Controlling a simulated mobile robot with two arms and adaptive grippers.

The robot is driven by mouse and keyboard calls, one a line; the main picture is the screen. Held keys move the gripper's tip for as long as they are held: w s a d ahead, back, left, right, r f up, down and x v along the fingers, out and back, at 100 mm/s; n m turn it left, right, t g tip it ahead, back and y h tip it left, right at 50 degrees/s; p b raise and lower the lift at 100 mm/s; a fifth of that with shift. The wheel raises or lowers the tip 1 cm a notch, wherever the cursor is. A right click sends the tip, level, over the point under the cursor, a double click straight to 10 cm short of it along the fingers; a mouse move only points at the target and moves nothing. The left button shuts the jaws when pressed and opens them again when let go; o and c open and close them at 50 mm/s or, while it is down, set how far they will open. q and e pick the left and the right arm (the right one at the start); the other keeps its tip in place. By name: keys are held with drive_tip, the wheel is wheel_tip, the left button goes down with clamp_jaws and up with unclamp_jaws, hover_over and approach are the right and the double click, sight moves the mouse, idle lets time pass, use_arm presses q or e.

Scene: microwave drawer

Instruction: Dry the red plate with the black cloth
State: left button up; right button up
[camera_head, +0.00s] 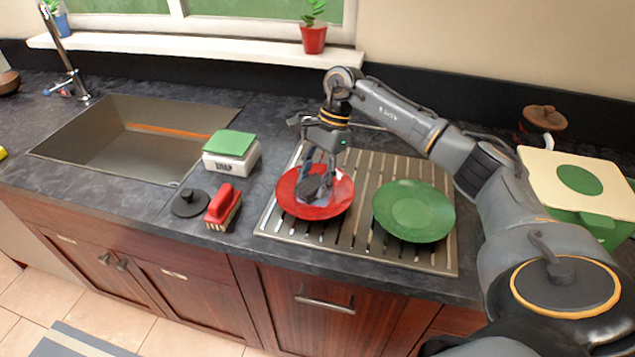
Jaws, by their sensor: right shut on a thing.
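The red plate (329,209) lies on the slatted metal drying rack (358,228), left of a green plate. My right gripper (318,181) points down over the middle of the red plate and is shut on the dark cloth (312,188). The cloth is bunched small under the fingertips, at the plate's surface; I cannot tell whether it presses on the plate. Part of the plate's far side is hidden behind the gripper. My left gripper is not in view.
The green plate (414,210) lies on the rack's right half. Left of the rack are a red brush (222,205), a black round lid (189,203) and a green-topped white box (230,151). The sink (150,140) is further left. A green container with a cream lid (578,182) stands at right.

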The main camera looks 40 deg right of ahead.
drive_tip(key=shift+s+d, duration=0.15)
drive_tip(key=shift+s, duration=0.6)
drive_tip(key=shift+w+b, duration=0.4)
drive_tip(key=shift+w, duration=0.35)
drive_tip(key=shift+s, duration=0.75)
drive_tip(key=shift+w+b, duration=0.35)
drive_tip(key=shift+w, duration=0.4)
drive_tip(key=shift+s, duration=0.8)
drive_tip(key=shift+w+b, duration=0.35)
drive_tip(key=shift+w, duration=0.45)
drive_tip(key=shift+s, duration=0.4)
drive_tip(key=shift+r, duration=0.1)
